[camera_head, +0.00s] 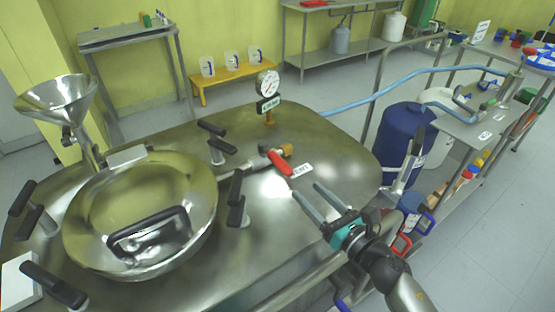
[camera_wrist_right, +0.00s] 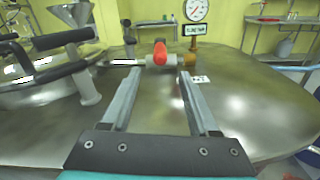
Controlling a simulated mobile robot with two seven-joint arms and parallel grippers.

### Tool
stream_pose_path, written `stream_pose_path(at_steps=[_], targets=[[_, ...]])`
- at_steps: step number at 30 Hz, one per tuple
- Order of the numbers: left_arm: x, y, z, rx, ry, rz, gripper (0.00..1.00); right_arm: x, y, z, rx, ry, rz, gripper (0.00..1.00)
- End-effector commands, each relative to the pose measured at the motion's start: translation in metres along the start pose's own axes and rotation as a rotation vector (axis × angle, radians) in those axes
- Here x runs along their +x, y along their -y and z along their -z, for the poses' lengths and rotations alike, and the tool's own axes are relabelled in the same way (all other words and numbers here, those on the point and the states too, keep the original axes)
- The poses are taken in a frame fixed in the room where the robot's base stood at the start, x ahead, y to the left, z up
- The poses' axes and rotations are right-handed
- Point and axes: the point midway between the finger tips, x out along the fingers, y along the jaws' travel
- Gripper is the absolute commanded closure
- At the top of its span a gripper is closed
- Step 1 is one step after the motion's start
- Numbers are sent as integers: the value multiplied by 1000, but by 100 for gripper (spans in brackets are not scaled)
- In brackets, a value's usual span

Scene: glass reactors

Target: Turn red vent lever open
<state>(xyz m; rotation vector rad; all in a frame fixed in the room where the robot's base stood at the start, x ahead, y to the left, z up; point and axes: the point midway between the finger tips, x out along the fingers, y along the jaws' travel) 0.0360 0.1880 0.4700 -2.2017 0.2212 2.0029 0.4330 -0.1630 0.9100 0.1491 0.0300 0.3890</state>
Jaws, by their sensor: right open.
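The red vent lever (camera_head: 279,163) sits on a small metal valve on top of the steel reactor (camera_head: 335,150), beside a white "VENT" label (camera_head: 301,170). My right gripper (camera_head: 310,191) is open and empty, above the lid and apart from the lever, to its lower right in the head view. In the right wrist view the red lever (camera_wrist_right: 160,53) appears end-on, just beyond and between the two open fingertips (camera_wrist_right: 158,76). My left gripper is not in view.
A pressure gauge (camera_head: 267,83) stands behind the valve. Black-handled clamps (camera_head: 236,187) and the round hatch (camera_head: 140,205) lie to the left, with a steel funnel (camera_head: 57,97) beyond. A blue barrel (camera_head: 402,138) stands right of the reactor. The lid between gripper and lever looks clear.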

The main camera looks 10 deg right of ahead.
Motion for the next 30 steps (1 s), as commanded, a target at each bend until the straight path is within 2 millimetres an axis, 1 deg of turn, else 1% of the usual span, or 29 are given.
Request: stream_pose_path(at_steps=[3,11,21,27,30], targets=[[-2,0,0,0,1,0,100,19,0,-2,1,3,-1,39],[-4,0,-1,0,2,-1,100,62,0,-2,3,3,1,39],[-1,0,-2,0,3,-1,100,114,0,-2,4,3,2,39],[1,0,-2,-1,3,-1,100,132,0,-1,5,2,2,39],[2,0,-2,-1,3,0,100,135,0,0,4,1,1,39]])
